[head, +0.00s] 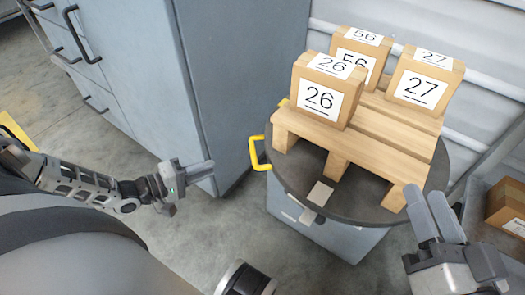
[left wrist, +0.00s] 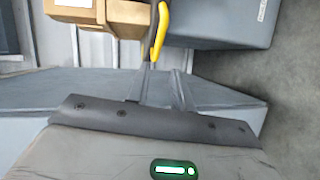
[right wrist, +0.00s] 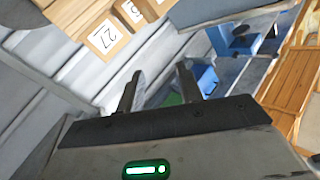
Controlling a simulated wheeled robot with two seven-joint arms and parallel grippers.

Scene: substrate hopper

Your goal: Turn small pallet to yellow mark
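The small wooden pallet (head: 365,140) lies on a dark round turntable (head: 300,185), tilted relative to the picture. It carries three boxes: 26 (head: 322,98), 56 (head: 357,62) and 27 (head: 425,85). A yellow loop handle (head: 256,152) sticks out from the turntable's left rim; it also shows in the left wrist view (left wrist: 158,30). A small yellow spot (head: 283,102) shows at the rim behind the pallet's left corner. My left gripper (head: 200,180) is open and empty, left of the handle and apart from it. My right gripper (head: 432,205) is open and empty, by the pallet's front right corner.
The turntable stands on a grey base (head: 330,232). A blue-grey cabinet (head: 240,80) stands close behind and left. A cardboard box (head: 507,205) sits at the right. A corrugated wall (head: 480,50) is behind. The floor (head: 240,225) in front is clear.

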